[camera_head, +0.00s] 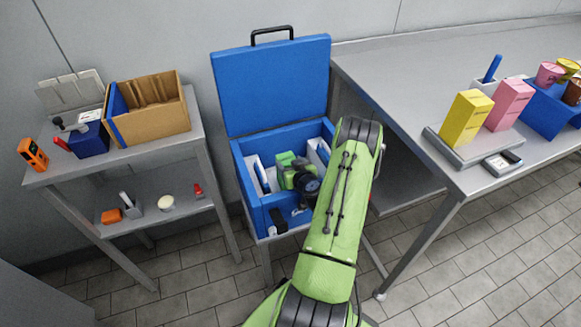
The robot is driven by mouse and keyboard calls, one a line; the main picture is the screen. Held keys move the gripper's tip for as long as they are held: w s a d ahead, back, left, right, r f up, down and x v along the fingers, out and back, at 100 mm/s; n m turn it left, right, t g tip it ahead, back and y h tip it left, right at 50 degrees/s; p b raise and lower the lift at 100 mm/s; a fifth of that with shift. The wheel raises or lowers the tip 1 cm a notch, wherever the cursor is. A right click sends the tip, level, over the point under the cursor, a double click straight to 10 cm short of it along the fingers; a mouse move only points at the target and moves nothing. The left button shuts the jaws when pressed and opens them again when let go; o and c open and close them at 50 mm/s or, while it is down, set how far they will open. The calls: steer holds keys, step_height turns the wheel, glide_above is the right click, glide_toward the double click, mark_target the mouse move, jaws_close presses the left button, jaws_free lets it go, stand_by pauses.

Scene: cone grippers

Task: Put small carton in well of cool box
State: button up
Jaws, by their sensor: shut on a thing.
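The blue cool box (247,198) stands in the middle on a low stand, with its lid (272,84) raised. My gripper (293,172) is inside the opening of the box, between two pale slabs. Its fingers are mostly hidden by my own wrist and arm. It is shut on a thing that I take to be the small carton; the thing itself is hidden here. I cannot tell whether it touches the floor of the well.
A pale slab (262,175) lines the left of the well. The right table holds a yellow carton (467,118), a pink carton (509,104) and a blue bin (550,112). The left shelf holds a cardboard box (160,122) and an orange device (33,154).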

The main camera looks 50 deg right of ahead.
steer(key=shift+s+a+f+b, duration=0.1)
steer(key=shift+f+b, duration=0.5)
steer(key=shift+b, duration=0.45)
steer(key=o, duration=1.5)
steer(key=shift+a+f, duration=0.1)
steer(key=shift+f, duration=0.05)
steer(key=p+v, duration=0.1)
steer(key=v, duration=0.3)
steer(key=r+p+v, duration=0.1)
steer(key=v, duration=0.2)
steer(key=p+v, duration=0.1)
steer(key=v, duration=0.3)
steer(key=shift+r, duration=0.4)
steer(key=shift+s+r+p, duration=0.15)
steer(key=shift+s+p, duration=0.2)
steer(key=shift+p, duration=0.2)
steer(key=shift+w+a, duration=0.1)
